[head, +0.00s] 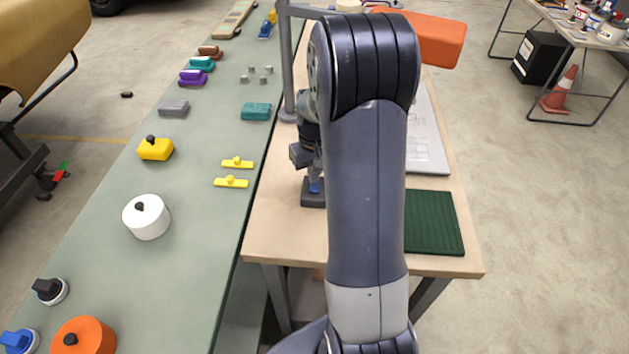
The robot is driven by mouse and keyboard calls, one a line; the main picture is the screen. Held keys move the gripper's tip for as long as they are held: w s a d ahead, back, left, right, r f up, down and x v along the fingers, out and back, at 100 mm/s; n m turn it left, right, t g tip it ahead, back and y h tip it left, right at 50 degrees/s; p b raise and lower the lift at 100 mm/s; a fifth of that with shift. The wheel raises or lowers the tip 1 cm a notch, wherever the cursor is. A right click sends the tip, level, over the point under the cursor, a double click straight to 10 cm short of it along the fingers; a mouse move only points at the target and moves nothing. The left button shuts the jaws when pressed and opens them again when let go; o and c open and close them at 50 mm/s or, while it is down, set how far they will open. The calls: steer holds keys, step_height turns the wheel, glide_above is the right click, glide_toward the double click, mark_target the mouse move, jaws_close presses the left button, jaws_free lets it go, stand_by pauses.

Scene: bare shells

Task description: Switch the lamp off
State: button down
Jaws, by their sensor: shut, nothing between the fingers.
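An orange lamp head (437,40) shows at the top, partly behind my arm. A grey upright post (287,65) stands at the wooden table's left edge and seems to carry it; the joint between them is hidden. Whether the lamp is lit cannot be told. A dark box (312,200), which looks like a switch box, sits on the table with a small blue part on top (315,187). My gripper (314,180) points down right over this box, shut and empty. Whether it touches the blue part cannot be told. My arm hides part of the table.
A dark green ribbed mat (433,222) and a light grey panel (428,140) lie on the wooden table (275,225), right of my arm. A long green bench (190,250) on the left holds yellow pieces, a white round pot (147,218) and several coloured blocks.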

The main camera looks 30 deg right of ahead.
mark_target(314, 189)
step_height(314, 189, up, 4)
steer(key=shift+r+p, duration=0.1)
steer(key=shift+p, duration=1.15)
